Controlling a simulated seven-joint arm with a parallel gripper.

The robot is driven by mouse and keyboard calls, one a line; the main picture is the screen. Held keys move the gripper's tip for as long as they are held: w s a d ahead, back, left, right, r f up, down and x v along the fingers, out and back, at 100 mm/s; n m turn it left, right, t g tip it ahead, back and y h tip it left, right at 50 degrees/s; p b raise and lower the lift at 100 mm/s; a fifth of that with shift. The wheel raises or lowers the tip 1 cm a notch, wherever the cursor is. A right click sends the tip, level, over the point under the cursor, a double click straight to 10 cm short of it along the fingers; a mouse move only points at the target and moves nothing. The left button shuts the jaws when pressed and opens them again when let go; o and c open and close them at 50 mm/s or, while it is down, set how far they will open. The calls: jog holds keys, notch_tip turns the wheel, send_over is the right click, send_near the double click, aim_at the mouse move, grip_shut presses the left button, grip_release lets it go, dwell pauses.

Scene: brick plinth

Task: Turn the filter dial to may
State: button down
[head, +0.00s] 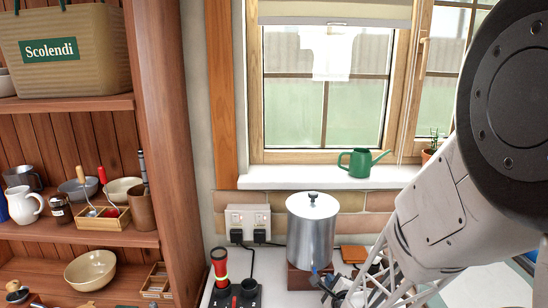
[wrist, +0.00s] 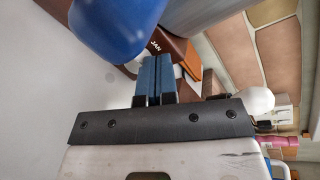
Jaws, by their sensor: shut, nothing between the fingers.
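The metal filter canister (head: 313,235) stands on a brown base on the counter, with a dark knob on its lid. A small blue part (head: 316,270) shows at its lower front; a large rounded blue part (wrist: 115,25) fills the upper left of the wrist view, probably the same one. Beside it, white lettering "JAN" is on the brown base (wrist: 174,44). I cannot make out a dial pointer or the word may. My gripper (wrist: 158,62) is shut and empty, its blue fingertips close to the base. In the head view, my gripper (head: 332,286) is low in front of the canister, partly hidden.
A wall socket (head: 247,219) with black plugs is left of the canister. A red torch (head: 220,268) stands on the counter further left. A green watering can (head: 361,162) is on the sill above. Wooden shelves (head: 70,238) with crockery fill the left side.

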jog(key=shift+d+f, duration=0.25)
dwell(0.6)
jog(key=shift+d+r, duration=0.3)
dwell(0.4)
jog(key=shift+s, duration=3.05)
jog(key=shift+s+a+r, duration=0.15)
jog(key=shift+s+a, duration=0.1)
jog(key=shift+a, duration=0.25)
jog(key=shift+s+a+r, duration=0.15)
jog(key=shift+s+a, duration=0.1)
jog(key=shift+a, duration=0.2)
jog(key=shift+w, duration=0.15)
jog(key=shift+w, duration=3.4)
